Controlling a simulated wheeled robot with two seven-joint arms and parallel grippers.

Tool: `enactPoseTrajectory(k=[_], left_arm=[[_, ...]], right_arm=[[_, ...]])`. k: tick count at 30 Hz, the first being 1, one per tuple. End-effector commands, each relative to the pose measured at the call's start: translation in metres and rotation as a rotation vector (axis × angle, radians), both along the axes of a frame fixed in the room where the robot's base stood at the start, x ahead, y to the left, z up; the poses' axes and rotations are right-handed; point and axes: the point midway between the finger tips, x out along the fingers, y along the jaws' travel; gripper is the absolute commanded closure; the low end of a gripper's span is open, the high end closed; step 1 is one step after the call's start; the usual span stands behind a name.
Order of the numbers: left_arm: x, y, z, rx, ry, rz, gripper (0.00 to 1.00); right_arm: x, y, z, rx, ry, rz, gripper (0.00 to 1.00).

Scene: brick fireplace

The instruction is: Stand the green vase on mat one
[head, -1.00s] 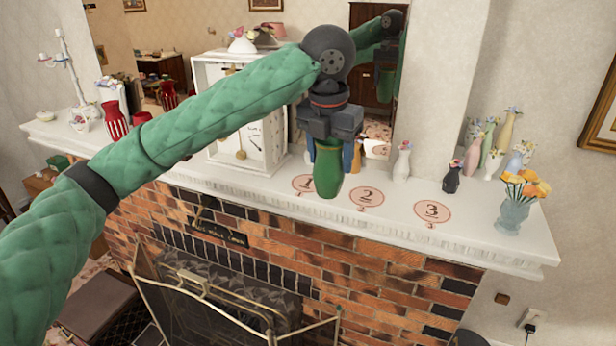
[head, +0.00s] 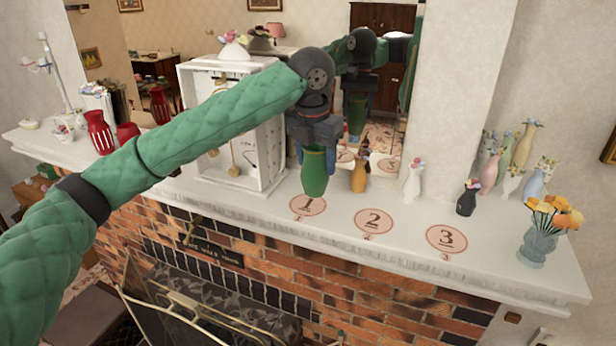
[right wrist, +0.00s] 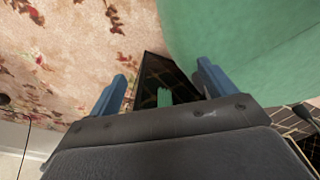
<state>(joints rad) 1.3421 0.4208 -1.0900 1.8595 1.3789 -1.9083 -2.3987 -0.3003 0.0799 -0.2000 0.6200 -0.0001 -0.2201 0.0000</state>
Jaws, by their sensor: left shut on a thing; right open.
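The green vase (head: 314,173) is upright in my left gripper (head: 315,148) in the head view. The jaws are shut on its upper part, hiding its rim. Its base overlaps the back part of mat one (head: 308,206), a round pink mat marked 1 near the shelf's front edge. I cannot tell whether the base touches the shelf. My right gripper (right wrist: 160,88) is open and empty in the right wrist view, above the floor and away from the shelf.
Mat two (head: 373,221) and mat three (head: 446,240) lie to the right. An orange vase (head: 359,177), a white vase (head: 412,182) and a black vase (head: 467,200) stand behind them. A white clock case (head: 272,150) stands left of the green vase. A mirror is behind.

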Motion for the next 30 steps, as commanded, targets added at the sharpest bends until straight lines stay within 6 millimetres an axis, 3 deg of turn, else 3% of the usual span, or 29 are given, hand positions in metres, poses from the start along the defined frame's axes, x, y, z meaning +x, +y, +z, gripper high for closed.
enactPoseTrajectory(k=[6, 10, 16, 24, 30], left_arm=[[0.034, 0.013, -0.021, -0.001, 0.001, 0.003, 0.72], [0.044, 0.017, -0.027, -0.001, -0.001, 0.001, 0.72], [0.046, 0.018, -0.038, 0.000, 0.000, 0.001, 0.72], [0.046, 0.018, -0.068, 0.000, 0.000, 0.000, 0.72], [0.046, 0.018, -0.069, -0.001, -0.001, 0.000, 0.72]], right_arm=[[0.001, 0.000, 0.000, 0.000, 0.000, 0.000, 0.17], [0.001, 0.000, 0.000, 0.000, 0.000, 0.000, 0.17], [0.000, 0.002, -0.007, 0.001, 0.000, -0.001, 0.17], [0.000, 0.002, -0.032, 0.002, 0.000, -0.001, 0.17], [0.001, 0.002, -0.032, 0.001, -0.001, -0.001, 0.17]])
